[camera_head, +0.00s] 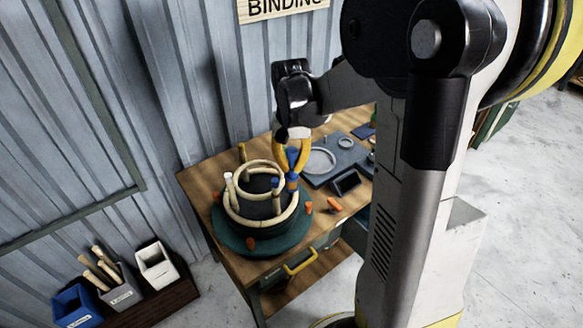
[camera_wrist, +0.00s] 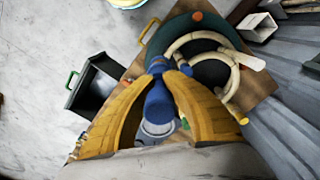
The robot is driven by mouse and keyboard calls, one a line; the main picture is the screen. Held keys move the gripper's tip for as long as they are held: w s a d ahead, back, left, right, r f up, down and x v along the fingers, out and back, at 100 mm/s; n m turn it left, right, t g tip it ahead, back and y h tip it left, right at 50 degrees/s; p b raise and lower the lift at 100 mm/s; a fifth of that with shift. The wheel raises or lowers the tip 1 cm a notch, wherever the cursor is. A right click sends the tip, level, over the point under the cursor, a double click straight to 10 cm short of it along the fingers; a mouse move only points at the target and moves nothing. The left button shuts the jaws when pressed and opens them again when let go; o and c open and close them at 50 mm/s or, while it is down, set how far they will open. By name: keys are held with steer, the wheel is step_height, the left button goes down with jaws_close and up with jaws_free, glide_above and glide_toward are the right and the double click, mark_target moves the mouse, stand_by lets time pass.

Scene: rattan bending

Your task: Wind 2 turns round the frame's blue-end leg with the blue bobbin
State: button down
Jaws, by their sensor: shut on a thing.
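The rattan frame (camera_head: 258,220), of pale curved rings and upright legs, stands on a round dark green base on the wooden table. Its blue-end leg (camera_head: 275,190) is on the right side of the frame; other legs have white and yellow ends. My gripper (camera_head: 291,166) has yellow fingers closed around the blue bobbin (camera_head: 292,156), just right of the blue-end leg. In the wrist view the bobbin (camera_wrist: 158,103) is between the fingers, with the frame (camera_wrist: 192,39) beyond it. I cannot tell whether bobbin and leg touch, and no strand is clearly visible.
Orange pegs (camera_head: 251,244) stand around the base, and an orange piece (camera_head: 334,204) lies on the table. A dark tray with a grey ring (camera_head: 319,161) is at right. Bins (camera_head: 156,264) stand at lower left. A yellow-handled drawer (camera_head: 300,262) is at the table front.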

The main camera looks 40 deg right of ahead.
mark_target(291, 149)
step_height(291, 149, up, 6)
steer(key=p, duration=0.3)
steer(key=shift+p, duration=0.4)
steer(key=shift+f, duration=0.2)
